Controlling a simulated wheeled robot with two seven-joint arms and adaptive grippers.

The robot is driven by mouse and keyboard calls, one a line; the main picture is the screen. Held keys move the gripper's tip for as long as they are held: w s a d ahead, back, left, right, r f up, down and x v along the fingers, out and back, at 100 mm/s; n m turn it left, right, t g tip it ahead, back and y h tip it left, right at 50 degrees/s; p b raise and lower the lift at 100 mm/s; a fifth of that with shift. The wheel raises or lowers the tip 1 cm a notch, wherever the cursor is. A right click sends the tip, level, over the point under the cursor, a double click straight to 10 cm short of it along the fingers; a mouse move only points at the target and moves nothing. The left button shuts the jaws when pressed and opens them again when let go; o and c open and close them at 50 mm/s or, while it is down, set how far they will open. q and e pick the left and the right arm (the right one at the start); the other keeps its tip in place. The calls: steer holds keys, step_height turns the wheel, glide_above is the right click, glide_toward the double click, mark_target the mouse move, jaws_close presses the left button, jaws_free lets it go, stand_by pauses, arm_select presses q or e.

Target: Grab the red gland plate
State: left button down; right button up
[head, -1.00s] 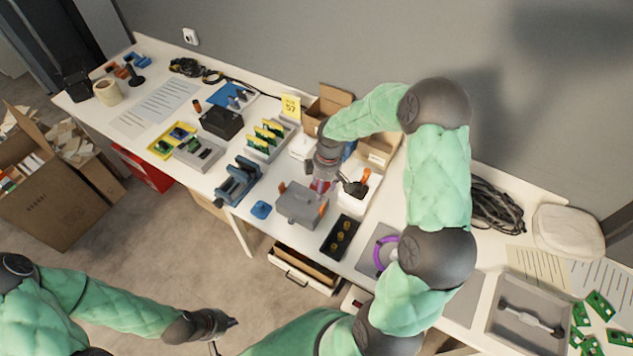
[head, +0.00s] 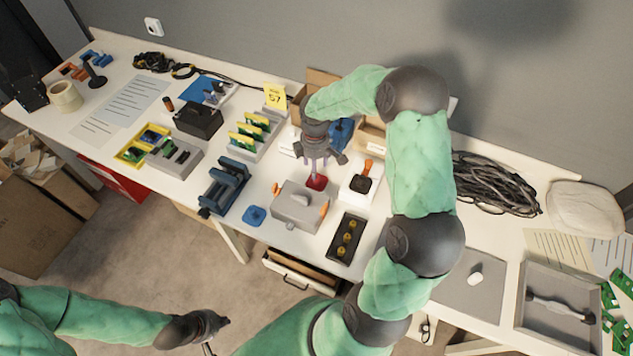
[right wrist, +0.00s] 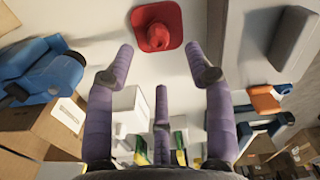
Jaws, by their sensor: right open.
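The red gland plate (head: 316,182) lies on the white table behind the grey box with orange latches. In the right wrist view the red gland plate (right wrist: 157,27) is a square flange with a raised round middle, just beyond my fingertips. My right gripper (head: 317,170) points down above it, its purple fingers spread. In the right wrist view my right gripper (right wrist: 160,62) is open and empty, with a gap between its fingers and the plate. My left gripper (head: 222,323) hangs over the floor in front of the table; its finger opening is too small to tell.
The grey box (head: 297,207) stands close in front of the plate. A white block with a black and orange part (head: 360,181) is to the right. A black tray with brass parts (head: 346,238), a blue vise-like fixture (head: 224,187) and an open carton (head: 322,82) are nearby.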

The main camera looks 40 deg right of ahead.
steer(key=shift+s+d+f+b, duration=0.15)
steer(key=shift+f+b, duration=0.45)
steer(key=shift+f, duration=0.8)
steer(key=shift+s+d+f+b, duration=0.1)
steer(key=shift+f+b, duration=0.45)
steer(key=shift+f, duration=0.8)
jaws_close()
